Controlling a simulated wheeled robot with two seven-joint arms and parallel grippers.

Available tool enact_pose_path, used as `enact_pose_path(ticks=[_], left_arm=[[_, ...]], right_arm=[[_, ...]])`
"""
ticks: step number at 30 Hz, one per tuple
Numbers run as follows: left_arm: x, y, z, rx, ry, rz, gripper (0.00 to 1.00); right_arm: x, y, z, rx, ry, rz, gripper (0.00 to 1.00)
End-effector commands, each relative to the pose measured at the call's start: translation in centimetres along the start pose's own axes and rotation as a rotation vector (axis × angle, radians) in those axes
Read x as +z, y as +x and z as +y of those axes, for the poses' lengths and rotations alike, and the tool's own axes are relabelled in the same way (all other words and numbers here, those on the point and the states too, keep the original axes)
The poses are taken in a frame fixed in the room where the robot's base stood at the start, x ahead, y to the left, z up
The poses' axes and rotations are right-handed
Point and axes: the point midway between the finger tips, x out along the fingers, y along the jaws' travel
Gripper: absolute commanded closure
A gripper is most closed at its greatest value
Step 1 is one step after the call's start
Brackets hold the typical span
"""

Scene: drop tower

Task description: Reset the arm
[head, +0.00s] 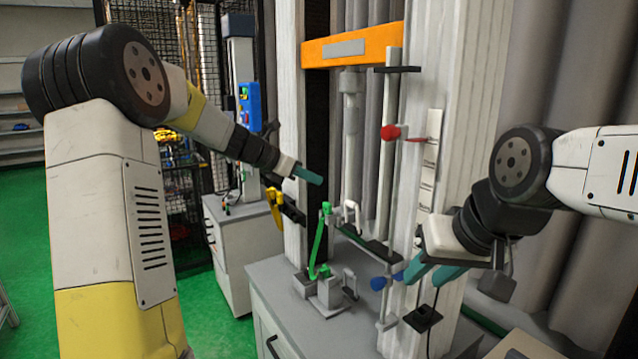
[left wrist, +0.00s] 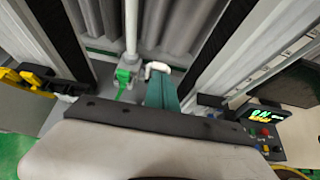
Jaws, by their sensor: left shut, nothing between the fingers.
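The drop tower has an orange crossbeam (head: 352,46) between pale columns, with a grey cylinder (head: 350,120) hanging below it. A green lever (head: 318,242) stands upright on the grey base; it also shows in the left wrist view (left wrist: 123,78). A white handle (head: 351,214) is beside it. My left gripper (head: 308,175) is shut and empty, in front of the tower above the green lever. Its teal fingers also show in the left wrist view (left wrist: 163,93).
A yellow part (head: 274,205) is on the left column. A lit control panel (left wrist: 265,120) shows in the left wrist view. A grey cabinet (head: 229,245) and wire fence stand behind left; green floor is open at left.

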Motion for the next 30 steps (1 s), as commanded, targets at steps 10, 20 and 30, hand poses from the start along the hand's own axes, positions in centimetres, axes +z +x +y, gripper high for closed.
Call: enact_pose_path(ticks=[10,20,30], left_arm=[[0.1,-1.1,-1.9,-0.004,0.122,0.035,1.0],[-4.5,-10.8,-14.7,-0.116,1.122,0.323,1.0],[-13.9,-19.9,-23.2,-0.382,2.081,0.577,1.0]], right_arm=[[0.0,0.0,0.0,0.0,0.0,0.0,0.67],[0.0,0.0,0.0,0.0,0.0,0.0,0.67],[0.0,0.0,0.0,0.0,0.0,0.0,0.67]])
